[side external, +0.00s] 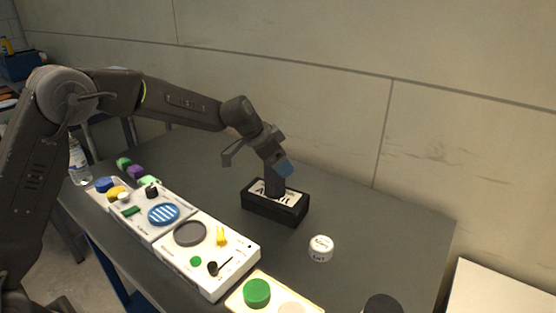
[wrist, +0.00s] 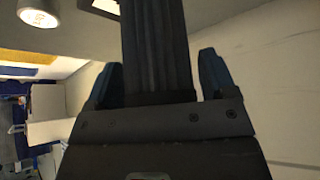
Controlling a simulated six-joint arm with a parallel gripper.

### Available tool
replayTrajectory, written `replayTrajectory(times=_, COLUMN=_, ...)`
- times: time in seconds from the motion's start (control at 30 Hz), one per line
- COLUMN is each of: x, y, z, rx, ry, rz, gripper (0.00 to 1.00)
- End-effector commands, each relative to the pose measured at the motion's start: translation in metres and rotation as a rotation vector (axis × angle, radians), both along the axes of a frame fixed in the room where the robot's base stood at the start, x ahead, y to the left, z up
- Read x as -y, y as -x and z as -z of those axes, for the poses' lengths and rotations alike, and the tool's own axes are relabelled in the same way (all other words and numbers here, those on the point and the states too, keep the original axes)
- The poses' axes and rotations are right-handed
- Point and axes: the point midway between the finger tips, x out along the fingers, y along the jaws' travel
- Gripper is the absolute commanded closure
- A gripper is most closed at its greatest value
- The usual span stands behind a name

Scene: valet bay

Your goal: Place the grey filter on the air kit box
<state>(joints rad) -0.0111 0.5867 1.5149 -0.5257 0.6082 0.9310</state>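A dark grey ribbed upright block, which looks like the grey filter (side external: 275,184), stands over the black air kit box (side external: 273,208) with a pale printed top in the side view. Its lower end appears to touch that top, partly hiding the print. My gripper (side external: 277,166) is above the box, tilted, with its blue fingers around the block's upper part.
A small white round jar (side external: 320,249) stands right of the box. White kit trays (side external: 232,268) with coloured parts and a grey disc (side external: 190,233) line the front left. A black round object (side external: 382,304) is at the front edge. The table behind the box is clear up to the wall.

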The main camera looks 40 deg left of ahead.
Motion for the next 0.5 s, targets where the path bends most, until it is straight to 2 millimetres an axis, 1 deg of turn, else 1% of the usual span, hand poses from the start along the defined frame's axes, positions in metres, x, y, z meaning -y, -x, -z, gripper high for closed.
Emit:
replayTrajectory(times=0.07, x=0.0, y=0.0, z=0.0, rx=0.0, ry=0.0, rz=0.0, gripper=0.16)
replayTrajectory(times=0.33, x=0.0, y=0.0, z=-0.003, rx=0.002, ry=-0.001, rz=0.0, gripper=0.16)
replayTrajectory(times=0.47, x=-0.004, y=0.005, z=-0.014, rx=0.004, ry=0.0, rz=0.0, gripper=0.16)
replayTrajectory(times=0.5, x=-0.006, y=0.008, z=-0.02, rx=0.004, ry=0.0, rz=0.0, gripper=0.16)
